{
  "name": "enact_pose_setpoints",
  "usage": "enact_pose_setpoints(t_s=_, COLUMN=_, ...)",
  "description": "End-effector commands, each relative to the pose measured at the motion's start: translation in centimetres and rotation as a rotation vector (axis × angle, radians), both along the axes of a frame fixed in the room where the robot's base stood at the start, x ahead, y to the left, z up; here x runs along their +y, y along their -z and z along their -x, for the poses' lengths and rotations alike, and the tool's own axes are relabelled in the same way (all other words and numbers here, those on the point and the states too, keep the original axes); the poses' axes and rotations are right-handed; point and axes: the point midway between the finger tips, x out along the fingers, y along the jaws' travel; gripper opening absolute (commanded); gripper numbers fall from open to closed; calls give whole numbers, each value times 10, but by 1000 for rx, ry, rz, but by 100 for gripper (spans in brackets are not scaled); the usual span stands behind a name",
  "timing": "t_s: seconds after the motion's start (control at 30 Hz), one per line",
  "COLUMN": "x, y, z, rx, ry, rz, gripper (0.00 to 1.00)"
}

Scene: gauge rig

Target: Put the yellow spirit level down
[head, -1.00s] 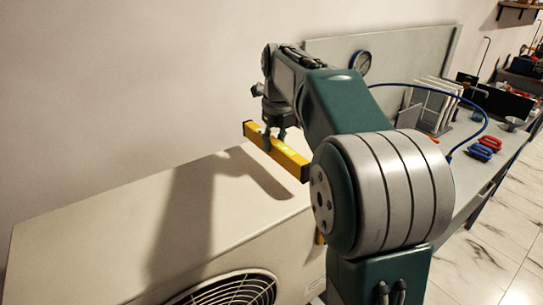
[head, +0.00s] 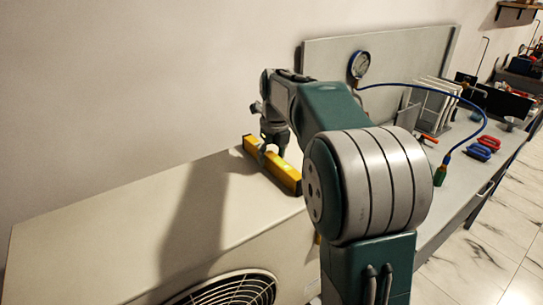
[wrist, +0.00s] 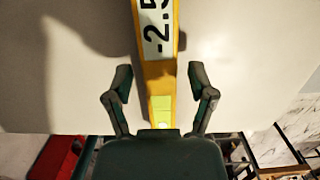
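The yellow spirit level (head: 285,178) lies on the top of the pale box-shaped unit (head: 110,215), near its right end, with its shadow close against it. My gripper (head: 272,150) is right above and around the level's far half. In the wrist view the level (wrist: 158,75) runs between the two fingers of my gripper (wrist: 159,82). There is a gap on each side, so the fingers are open and apart from it. The level's display reads about -2.5, partly cut off by the top edge, and a green vial shows near the palm. The level's near end in the wrist view is hidden by the palm.
The unit has a round fan grille (head: 235,290) in front; its top left of the level is clear. To the right is a grey bench with an upright panel, a round gauge (head: 359,64), a blue hose (head: 470,103), a white rack (head: 437,100) and red and blue clamps (head: 484,148).

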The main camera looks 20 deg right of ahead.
Motion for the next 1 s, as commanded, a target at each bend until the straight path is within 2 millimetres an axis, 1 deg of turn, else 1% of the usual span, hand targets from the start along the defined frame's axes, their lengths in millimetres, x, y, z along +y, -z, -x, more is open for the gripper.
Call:
enact_pose_setpoints(t_s=0.27, x=0, y=-1, z=0, rx=0, ry=0, rz=0, gripper=74)
enact_pose_setpoints(t_s=0.37, x=0, y=-7, z=0, rx=-1, ry=0, rz=0, gripper=74)
enact_pose_setpoints(t_s=0.47, x=-1, y=-22, z=2, rx=-3, ry=0, rz=0, gripper=74)
enact_pose_setpoints(t_s=0.8, x=-2, y=-91, z=10, rx=-3, ry=0, rz=0, gripper=74)
enact_pose_setpoints(t_s=0.9, x=-3, y=-106, z=11, rx=-2, ry=0, rz=1, gripper=74)
enact_pose_setpoints(t_s=1.0, x=-3, y=-115, z=13, rx=0, ry=0, rz=0, gripper=74)
